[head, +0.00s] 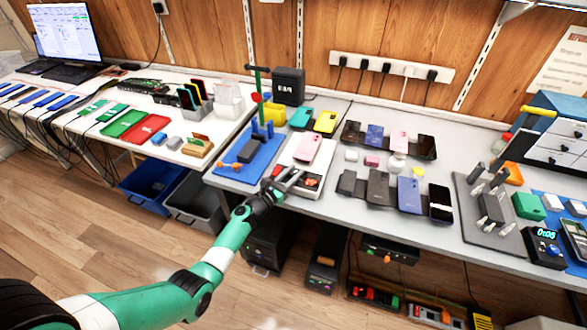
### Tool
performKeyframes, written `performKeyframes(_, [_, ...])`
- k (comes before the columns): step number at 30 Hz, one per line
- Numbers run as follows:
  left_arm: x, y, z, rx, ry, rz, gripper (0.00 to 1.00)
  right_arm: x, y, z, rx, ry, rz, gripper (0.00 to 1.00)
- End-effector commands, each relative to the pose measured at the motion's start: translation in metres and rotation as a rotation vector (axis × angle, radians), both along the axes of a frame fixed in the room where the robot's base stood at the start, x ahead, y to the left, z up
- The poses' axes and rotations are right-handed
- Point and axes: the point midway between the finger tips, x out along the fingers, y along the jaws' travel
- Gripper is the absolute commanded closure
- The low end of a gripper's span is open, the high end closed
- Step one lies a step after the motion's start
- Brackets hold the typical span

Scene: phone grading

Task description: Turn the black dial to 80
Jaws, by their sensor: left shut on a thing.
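A white box-shaped device (287,159) stands at the front edge of the right table, with a pink phone (307,149) lying on top. Its front has a dark panel with small red-orange marks (311,183), too small to read. My left gripper (291,178) reaches in from the lower left and is shut at this front, beside the red-orange marks. It appears to be shut on the black dial, which the fingers hide. The dial's setting cannot be read. My right gripper is not in view.
A blue mat (226,174) with a green stand lies left of the device. Several phones lie to its right, among them a blue one (410,195). A black timer (543,247) reading 0:05 is at far right. Bins (152,184) stand on the floor.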

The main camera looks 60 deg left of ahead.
Motion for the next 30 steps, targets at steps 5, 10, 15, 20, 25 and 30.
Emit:
performKeyframes(5, [-0.0006,0.0019,-0.0009,-0.001,0.0,-0.104,1.0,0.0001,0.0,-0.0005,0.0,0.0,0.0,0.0])
performKeyframes(10, [-0.0003,0.0011,-0.001,0.0,-0.001,-0.174,1.0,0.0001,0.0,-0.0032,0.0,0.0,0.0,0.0])
performKeyframes(15, [-0.0003,0.0001,-0.0009,-0.001,0.001,-0.208,1.0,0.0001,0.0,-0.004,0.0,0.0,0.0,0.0])
performKeyframes(20, [-0.0004,-0.0001,-0.0008,-0.001,0.001,-0.215,1.0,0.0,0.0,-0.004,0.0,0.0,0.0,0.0])
performKeyframes(25, [-0.0003,-0.0003,-0.0008,-0.001,0.001,-0.215,1.0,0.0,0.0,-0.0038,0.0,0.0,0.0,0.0])
performKeyframes(30, [-0.0003,-0.0004,-0.0007,-0.001,0.001,-0.215,0.54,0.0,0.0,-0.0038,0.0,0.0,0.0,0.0])
